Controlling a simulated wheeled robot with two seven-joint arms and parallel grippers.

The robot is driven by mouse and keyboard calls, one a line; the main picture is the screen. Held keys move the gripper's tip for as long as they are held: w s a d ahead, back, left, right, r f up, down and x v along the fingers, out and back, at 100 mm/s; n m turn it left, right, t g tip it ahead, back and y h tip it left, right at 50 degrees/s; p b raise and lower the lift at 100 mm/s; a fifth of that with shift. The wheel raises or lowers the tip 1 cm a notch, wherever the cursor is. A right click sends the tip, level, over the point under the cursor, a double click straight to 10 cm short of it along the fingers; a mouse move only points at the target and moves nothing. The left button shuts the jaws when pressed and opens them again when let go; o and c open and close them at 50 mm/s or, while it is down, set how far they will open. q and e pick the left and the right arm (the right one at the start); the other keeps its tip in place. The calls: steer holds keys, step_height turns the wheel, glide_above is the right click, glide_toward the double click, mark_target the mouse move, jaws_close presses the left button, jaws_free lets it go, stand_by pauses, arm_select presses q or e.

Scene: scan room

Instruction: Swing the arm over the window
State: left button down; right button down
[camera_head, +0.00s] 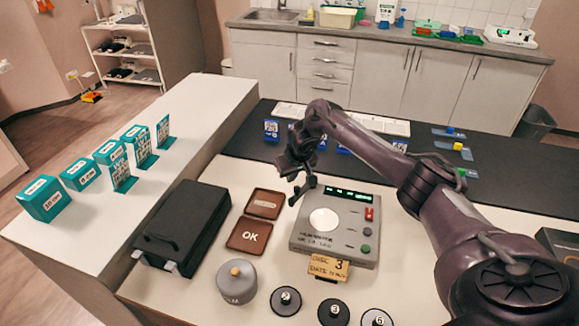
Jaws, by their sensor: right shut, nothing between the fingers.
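A pale grey instrument (302,240) with a green lit display stands on the white counter. A round white window (324,220) is on its top, uncovered. A short black bar with knobbed ends, apparently the swing arm (301,191), is at the instrument's upper left corner, clear of the window. My right gripper (291,169) is shut and empty, pointing down just above and behind this bar. Whether they touch I cannot tell. My dark right arm reaches in from the right. My left gripper is not in view.
A tan card reading "DISC 3" (328,267) leans at the instrument's front. Numbered black discs (333,312) and a grey pot (236,281) stand nearer. A black case (182,226) and brown "OK" tray (249,236) are left. Teal boxes (44,198) line the side counter.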

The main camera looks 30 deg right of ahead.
steer(key=shift+s+a+p, duration=0.1)
steer(key=shift+s+p, duration=0.25)
steer(key=shift+s, duration=0.6)
